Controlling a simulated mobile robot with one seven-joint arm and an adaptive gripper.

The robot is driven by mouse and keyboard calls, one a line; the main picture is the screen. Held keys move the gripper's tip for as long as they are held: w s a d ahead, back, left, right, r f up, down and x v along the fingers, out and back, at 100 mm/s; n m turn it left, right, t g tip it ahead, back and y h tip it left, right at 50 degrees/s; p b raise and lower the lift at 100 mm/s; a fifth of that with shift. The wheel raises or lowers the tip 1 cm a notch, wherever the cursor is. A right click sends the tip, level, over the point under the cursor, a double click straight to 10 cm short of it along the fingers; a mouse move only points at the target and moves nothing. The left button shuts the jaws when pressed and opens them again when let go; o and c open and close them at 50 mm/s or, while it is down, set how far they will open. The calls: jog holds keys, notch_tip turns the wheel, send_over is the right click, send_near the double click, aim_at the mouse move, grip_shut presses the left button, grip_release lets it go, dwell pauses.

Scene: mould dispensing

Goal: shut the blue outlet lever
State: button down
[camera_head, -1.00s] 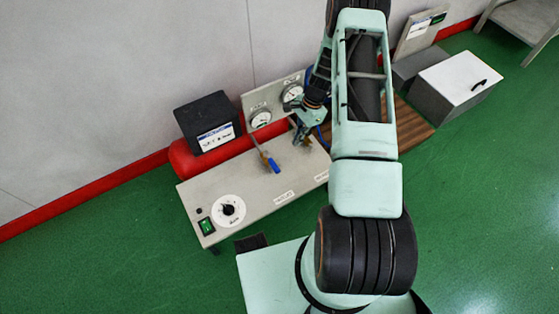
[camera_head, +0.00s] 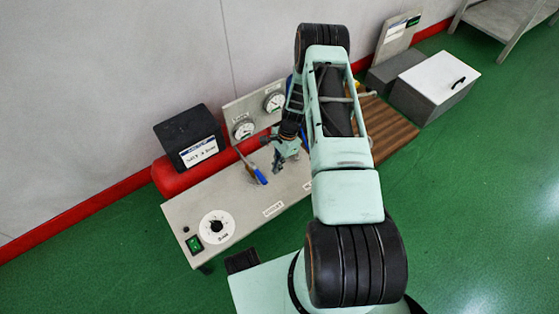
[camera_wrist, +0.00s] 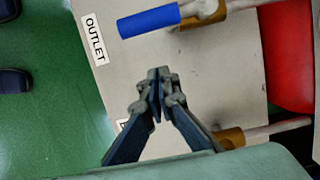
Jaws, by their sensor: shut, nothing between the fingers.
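The blue outlet lever (camera_head: 261,178) is on the grey panel, left of my gripper in the head view. In the wrist view the blue lever (camera_wrist: 148,22) lies at the top, roughly in line with its brass valve and pipe, its free end near the OUTLET label (camera_wrist: 95,38). My gripper (camera_head: 277,170) is low over the panel, just right of the lever. Its fingertips (camera_wrist: 160,74) are together and empty, below the lever in the wrist view with a visible gap. The exact height above the panel cannot be told.
A second brass valve (camera_wrist: 230,138) with a pipe sits beside my gripper; its handle is hidden. Two gauges (camera_head: 243,129) and a red tank (camera_head: 174,183) with a black box (camera_head: 188,138) stand behind. A dial (camera_head: 216,227) and green switch (camera_head: 194,244) are at the panel's left.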

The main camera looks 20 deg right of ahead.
aim_at(258, 174)
jog(key=shift+s+a+r, duration=0.15)
jog(key=shift+a+r, duration=0.05)
jog(key=shift+a, duration=0.4)
jog(key=shift+s+a+r, duration=0.15)
jog(key=shift+a+r, duration=0.05)
jog(key=shift+a, duration=0.4)
jog(key=shift+s+a+r, duration=0.15)
jog(key=shift+a+r, duration=0.05)
jog(key=shift+a, duration=0.4)
